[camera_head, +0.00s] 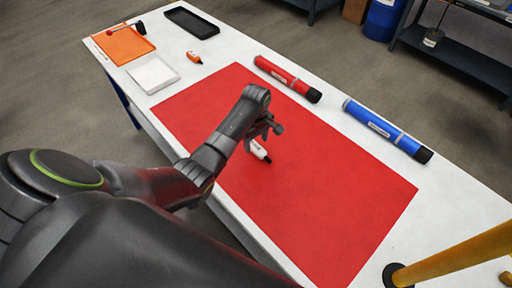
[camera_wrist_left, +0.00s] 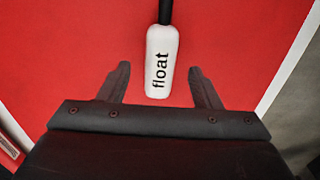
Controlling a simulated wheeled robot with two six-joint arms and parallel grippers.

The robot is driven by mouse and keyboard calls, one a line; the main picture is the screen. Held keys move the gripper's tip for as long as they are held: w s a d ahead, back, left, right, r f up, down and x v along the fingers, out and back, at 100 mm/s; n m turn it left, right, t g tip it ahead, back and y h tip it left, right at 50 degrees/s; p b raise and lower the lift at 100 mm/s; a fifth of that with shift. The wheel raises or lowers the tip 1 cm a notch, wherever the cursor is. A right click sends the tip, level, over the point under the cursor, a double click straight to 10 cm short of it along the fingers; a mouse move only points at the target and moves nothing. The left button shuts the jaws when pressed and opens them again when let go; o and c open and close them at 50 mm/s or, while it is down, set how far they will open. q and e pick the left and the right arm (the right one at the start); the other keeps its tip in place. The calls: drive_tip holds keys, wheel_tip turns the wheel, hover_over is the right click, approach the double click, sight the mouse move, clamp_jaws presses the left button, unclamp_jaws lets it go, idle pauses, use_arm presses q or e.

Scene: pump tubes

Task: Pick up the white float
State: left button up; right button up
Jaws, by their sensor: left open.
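The white float (camera_head: 258,149) lies on the red mat (camera_head: 330,190) in the head view, close to my left gripper (camera_head: 262,135). It has a dark end pointing away to the lower right. In the left wrist view the float (camera_wrist_left: 161,62) shows its "float" lettering, with a dark stem at its top. My left gripper (camera_wrist_left: 158,85) is open, its two fingers apart with the near end of the float between and just ahead of their tips. I cannot tell the height gap between the fingers and the float. My right gripper is not in view.
A red tube (camera_head: 287,79) and a blue tube (camera_head: 387,131) lie along the far table edge. An orange tray (camera_head: 124,45), a white tray (camera_head: 152,74), a black tray (camera_head: 192,21) and a small orange item (camera_head: 194,57) are at the upper left. The mat is otherwise clear.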

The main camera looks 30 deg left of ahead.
use_arm(q)
drive_tip(key=shift+f, duration=1.45)
drive_tip(key=c, duration=1.1)
drive_tip(key=shift+r, duration=0.15)
